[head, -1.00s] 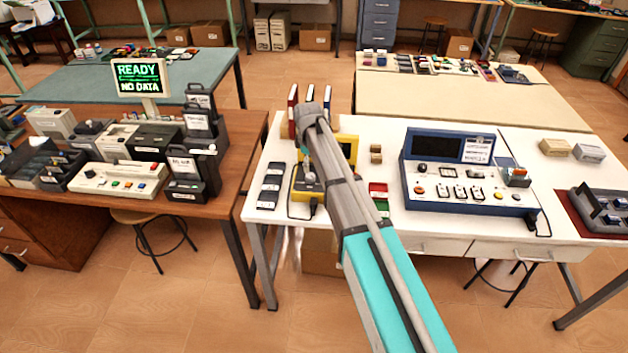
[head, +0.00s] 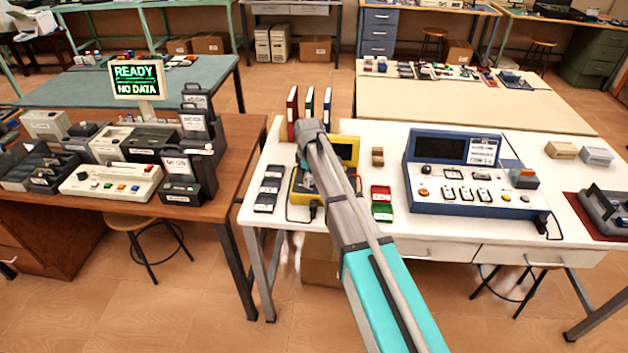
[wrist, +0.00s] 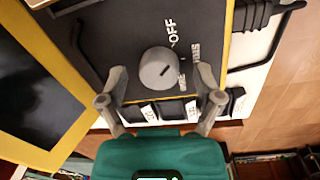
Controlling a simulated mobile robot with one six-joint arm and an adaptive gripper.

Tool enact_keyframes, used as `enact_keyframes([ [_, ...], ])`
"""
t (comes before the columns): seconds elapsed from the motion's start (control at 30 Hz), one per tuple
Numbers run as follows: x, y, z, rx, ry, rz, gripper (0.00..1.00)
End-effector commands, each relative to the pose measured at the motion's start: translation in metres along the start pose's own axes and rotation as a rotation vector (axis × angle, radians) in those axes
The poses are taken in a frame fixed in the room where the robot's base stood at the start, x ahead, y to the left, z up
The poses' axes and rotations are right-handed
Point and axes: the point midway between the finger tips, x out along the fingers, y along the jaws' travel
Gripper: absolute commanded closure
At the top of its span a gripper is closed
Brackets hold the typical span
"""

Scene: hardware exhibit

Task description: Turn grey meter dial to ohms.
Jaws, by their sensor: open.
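The grey meter dial (wrist: 159,68) is a round knob on the dark face of a yellow-edged meter (wrist: 222,60) in the wrist view. A dark pointer mark on it slants toward the upper right. White labels surround it; "OFF" is readable above, while the smaller ones at the right are hard to read. My gripper (wrist: 162,77) is open, with one finger on each side of the dial. Contact cannot be made out. In the head view the yellow meter (head: 346,150) stands on the white table, and my arm hides its dial and most of my gripper (head: 306,187).
Dark blocks (head: 269,188) lie left of the meter, and red, blue and green binders (head: 292,113) stand behind it. A red and green block (head: 381,202) and a blue console (head: 455,170) are to its right. A black cable (wrist: 258,52) leaves the meter's edge.

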Motion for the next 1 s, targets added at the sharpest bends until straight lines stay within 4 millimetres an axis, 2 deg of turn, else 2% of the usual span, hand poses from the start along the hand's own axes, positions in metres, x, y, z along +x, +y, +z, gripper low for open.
enact_keyframes([
  [0.33,0.001,0.0,0.0,0.0,0.0,0.0,0.16],
  [0.77,0.001,0.0,0.0,0.0,0.0,-0.001,0.96],
  [0.8,0.001,0.002,0.019,0.006,0.0,-0.001,0.98],
  [0.87,0.001,0.002,0.008,0.002,-0.002,0.0,0.99],
  [1.0,0.001,0.0,0.0,0.009,-0.001,0.001,0.99],
])
